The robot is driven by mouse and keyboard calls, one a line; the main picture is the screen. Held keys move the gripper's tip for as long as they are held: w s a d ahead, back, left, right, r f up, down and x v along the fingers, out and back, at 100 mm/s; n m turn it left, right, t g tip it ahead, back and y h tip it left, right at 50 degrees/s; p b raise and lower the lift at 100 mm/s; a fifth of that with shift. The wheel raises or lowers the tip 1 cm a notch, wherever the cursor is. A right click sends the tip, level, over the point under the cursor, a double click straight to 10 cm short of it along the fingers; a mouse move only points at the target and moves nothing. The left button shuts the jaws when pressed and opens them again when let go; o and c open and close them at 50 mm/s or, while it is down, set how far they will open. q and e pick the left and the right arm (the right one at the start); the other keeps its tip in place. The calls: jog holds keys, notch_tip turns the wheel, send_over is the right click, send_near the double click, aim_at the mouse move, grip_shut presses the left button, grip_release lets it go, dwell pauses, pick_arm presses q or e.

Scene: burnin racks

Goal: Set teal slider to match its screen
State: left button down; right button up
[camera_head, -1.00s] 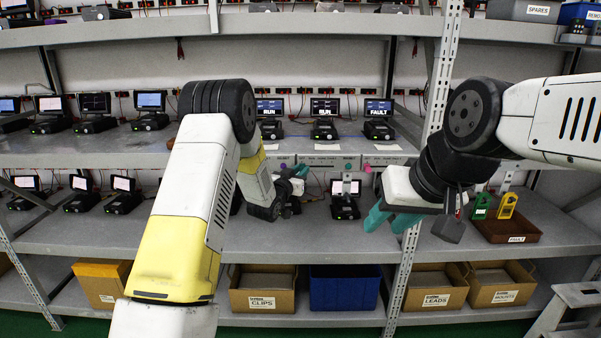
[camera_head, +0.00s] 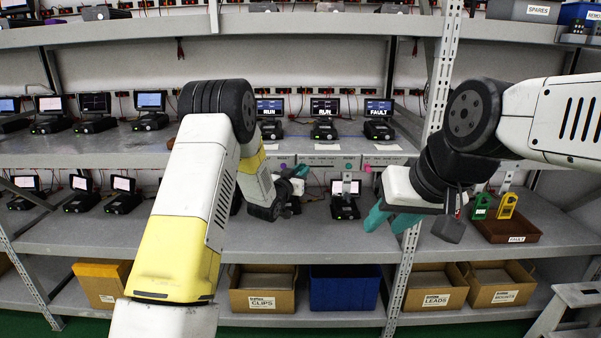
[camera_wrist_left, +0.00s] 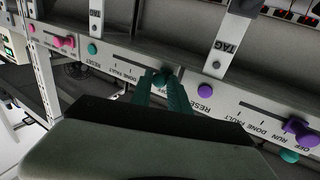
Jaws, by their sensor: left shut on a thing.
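My left gripper (camera_head: 300,172) reaches in under the middle shelf's front edge; its arm hides part of the panels there. In the left wrist view its teal fingers (camera_wrist_left: 160,92) are shut on the teal slider knob (camera_wrist_left: 160,77) of the middle panel. The fingers cover part of the slot and labels; DONE and FAULT show left of them. A teal button (camera_wrist_left: 92,48) sits further left, near RESET. Above the panels, the middle screen (camera_head: 324,107) reads RUN. My right gripper (camera_head: 383,222) is open and empty in front of the rack post.
The left screen (camera_head: 270,107) reads RUN and the right screen (camera_head: 378,108) FAULT. A purple slider knob (camera_wrist_left: 299,129) and pink slider knob (camera_wrist_left: 58,42) sit on neighbouring panels. A tag bracket (camera_wrist_left: 229,42) stands close by. The rack post (camera_head: 437,80) is near my right arm.

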aim_at(315, 166)
pick_arm(q)
jog(key=d, duration=0.3)
jog(key=shift+d, duration=0.3)
jog(key=c, duration=1.3)
grip_release()
jog(key=shift+c, duration=0.2)
jog(key=shift+a, duration=0.1)
jog(key=v, duration=0.8)
jog(key=shift+w, duration=0.1)
